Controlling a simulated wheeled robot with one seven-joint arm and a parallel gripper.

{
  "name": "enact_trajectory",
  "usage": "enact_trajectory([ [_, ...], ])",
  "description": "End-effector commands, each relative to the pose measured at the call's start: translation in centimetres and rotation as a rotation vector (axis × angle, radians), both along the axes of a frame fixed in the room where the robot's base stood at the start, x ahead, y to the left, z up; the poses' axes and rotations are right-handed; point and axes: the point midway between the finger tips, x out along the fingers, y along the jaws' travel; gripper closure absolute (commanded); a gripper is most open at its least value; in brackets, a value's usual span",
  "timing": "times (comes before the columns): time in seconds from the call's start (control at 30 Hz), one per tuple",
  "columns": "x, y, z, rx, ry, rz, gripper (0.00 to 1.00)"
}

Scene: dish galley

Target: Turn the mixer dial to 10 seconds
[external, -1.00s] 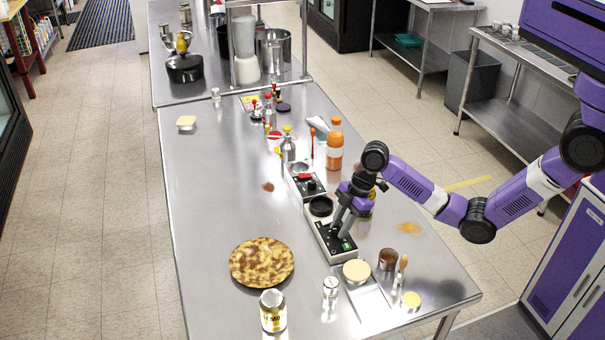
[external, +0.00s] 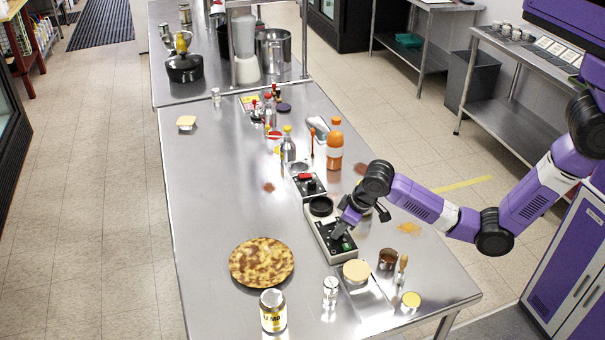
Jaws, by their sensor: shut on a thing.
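The mixer (external: 321,233) is a pale box with a round black cup holder at its far end and a black control panel (external: 347,246) with a green mark at its near end. My gripper (external: 338,232) reaches down to the panel from the upper right, its fingers tilted. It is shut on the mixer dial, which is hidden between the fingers. The dial's pointer and the seconds markings are too small to read here.
A second small device with a red lever (external: 306,180) stands just beyond the mixer. An orange bottle (external: 335,150) stands behind my wrist. A tub with a cream lid (external: 356,271) and a brown cup (external: 388,259) are close in front.

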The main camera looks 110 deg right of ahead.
Motion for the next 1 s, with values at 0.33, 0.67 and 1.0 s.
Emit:
enact_trajectory([
  [0.33,0.44,0.14,0.15,-0.002,-0.002,-0.325,1.0],
  [0.67,0.56,0.16,0.13,-0.001,-0.002,-0.591,1.0],
  [1.0,0.59,0.13,0.07,0.0,-0.001,-0.738,1.0],
])
